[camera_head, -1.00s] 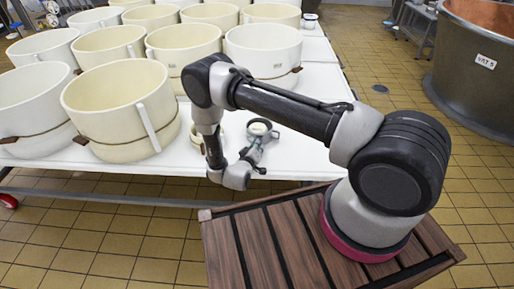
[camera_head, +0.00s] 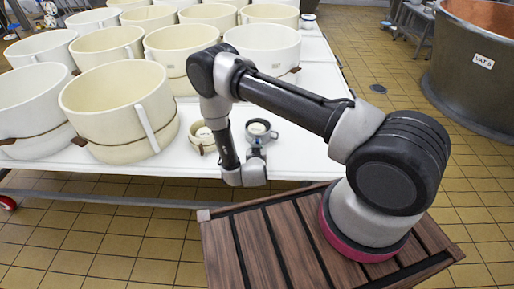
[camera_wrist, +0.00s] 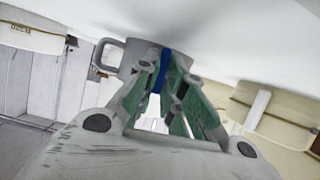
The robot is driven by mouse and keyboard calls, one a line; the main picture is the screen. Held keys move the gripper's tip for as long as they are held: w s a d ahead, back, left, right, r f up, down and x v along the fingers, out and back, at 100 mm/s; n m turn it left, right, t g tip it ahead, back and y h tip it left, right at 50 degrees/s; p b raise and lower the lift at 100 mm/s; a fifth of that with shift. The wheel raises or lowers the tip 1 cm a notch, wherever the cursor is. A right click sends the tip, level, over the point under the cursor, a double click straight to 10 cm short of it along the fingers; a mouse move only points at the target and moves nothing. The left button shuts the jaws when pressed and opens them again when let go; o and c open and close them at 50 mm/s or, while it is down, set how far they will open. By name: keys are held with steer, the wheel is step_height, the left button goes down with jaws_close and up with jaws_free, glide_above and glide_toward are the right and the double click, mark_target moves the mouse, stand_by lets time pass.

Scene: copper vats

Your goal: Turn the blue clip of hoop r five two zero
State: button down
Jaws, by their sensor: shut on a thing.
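In the wrist view my gripper (camera_wrist: 178,95), with green-lined fingers, is closed around a narrow blue clip (camera_wrist: 166,62). The clip stands against a grey, round, cup-like piece (camera_wrist: 130,58) with a loop handle on its left. The clip is too small and covered to make out clearly there. I cannot read any hoop number.
A second small pale hoop (camera_head: 203,138) sits just left of my gripper. Large cream hoops (camera_head: 118,105) with cords crowd the left and back of the table (camera_head: 185,165). A copper vat (camera_head: 478,75) stands at the right, with open tiled floor between.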

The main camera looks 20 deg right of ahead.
steer(key=shift+m, duration=0.3)
stand_by(0.4)
steer(key=c, duration=1.8)
jaws_free()
steer(key=shift+s, duration=0.15)
steer(key=v, duration=1.1)
steer(key=shift+s+r, duration=0.2)
steer(key=shift+s, duration=0.2)
